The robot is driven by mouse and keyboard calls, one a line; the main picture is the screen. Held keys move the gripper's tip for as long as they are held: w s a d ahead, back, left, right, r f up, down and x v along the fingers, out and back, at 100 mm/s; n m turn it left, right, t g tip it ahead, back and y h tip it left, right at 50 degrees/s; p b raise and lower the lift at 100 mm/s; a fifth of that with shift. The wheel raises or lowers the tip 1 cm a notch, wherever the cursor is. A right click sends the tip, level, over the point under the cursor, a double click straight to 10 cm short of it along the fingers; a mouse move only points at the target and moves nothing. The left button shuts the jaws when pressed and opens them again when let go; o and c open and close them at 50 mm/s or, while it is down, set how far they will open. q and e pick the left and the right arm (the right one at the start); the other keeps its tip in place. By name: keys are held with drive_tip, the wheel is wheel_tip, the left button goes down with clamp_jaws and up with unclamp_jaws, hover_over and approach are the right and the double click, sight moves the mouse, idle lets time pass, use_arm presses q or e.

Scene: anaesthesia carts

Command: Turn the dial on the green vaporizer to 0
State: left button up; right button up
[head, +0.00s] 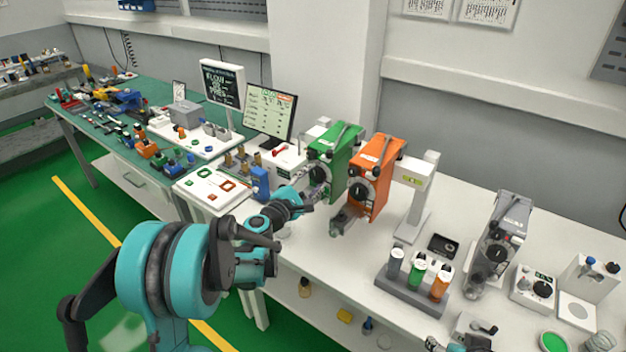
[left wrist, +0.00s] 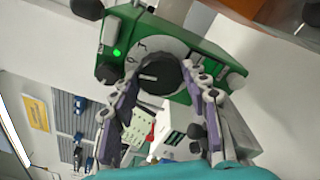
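The green vaporizer (head: 333,150) stands on the white bench, left of an orange one. My left gripper (head: 318,180) is at the dial. In the wrist view the fingers of the left gripper (left wrist: 162,66) lie on either side of the dial, very close to it. I cannot tell whether they press on it. My right gripper is not clearly seen.
The orange vaporizer (head: 374,177) stands close on the right. A grey vaporizer (head: 502,240) is farther right. A rack (head: 411,292) with several bottles stands near the front edge. A monitor (head: 269,110) and a blue block (head: 260,183) are on the left.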

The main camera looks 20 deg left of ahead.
use_arm(q)
drive_tip(key=shift+m, duration=0.8)
drive_tip(key=o, duration=0.9)
drive_tip(key=v, duration=1.2)
drive_tip(key=shift+f, duration=0.1)
drive_tip(key=shift+d, duration=0.1)
